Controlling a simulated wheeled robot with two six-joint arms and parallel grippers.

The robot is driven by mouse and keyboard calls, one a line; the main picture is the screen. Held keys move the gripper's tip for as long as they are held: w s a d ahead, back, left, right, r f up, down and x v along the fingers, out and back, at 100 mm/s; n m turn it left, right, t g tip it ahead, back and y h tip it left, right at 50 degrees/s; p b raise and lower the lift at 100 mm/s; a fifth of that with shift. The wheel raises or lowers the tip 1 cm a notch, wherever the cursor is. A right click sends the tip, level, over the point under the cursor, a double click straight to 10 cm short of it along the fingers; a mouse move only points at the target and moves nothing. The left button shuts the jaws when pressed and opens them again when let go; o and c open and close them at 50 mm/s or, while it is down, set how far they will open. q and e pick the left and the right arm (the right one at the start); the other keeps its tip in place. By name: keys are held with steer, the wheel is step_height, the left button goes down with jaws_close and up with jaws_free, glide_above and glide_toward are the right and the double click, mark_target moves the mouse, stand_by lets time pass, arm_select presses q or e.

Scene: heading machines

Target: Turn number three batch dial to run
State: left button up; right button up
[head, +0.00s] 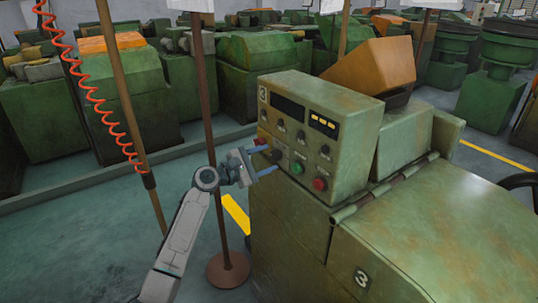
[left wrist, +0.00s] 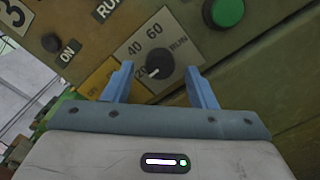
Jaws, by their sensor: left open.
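The green control box marked 3 (head: 340,130) stands on the machine's near end. My left gripper (head: 273,158) is open in front of the lower left of its face. In the left wrist view, the blue fingertips (left wrist: 160,67) appear on either side of a black dial knob (left wrist: 159,76), with no visible grip on it. That knob's grey plate (left wrist: 150,45) reads 20, 40, 60; its white pointer points down-left. A yellow label plate (left wrist: 96,80) is partly hidden by the left finger. The label RUN (left wrist: 108,8) is cut off at the top. No batch label is legible.
A green button (head: 298,167) and a red button (head: 320,184) lie right of the gripper. Small black knobs (head: 300,137) sit above. A brown post (head: 213,130) stands behind my left arm, and another post with a red coiled hose (head: 85,90) is further left.

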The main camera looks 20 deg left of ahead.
arm_select(q)
steer(key=shift+w+d, duration=0.5)
steer(key=shift+w, duration=0.05)
steer(key=c, duration=1)
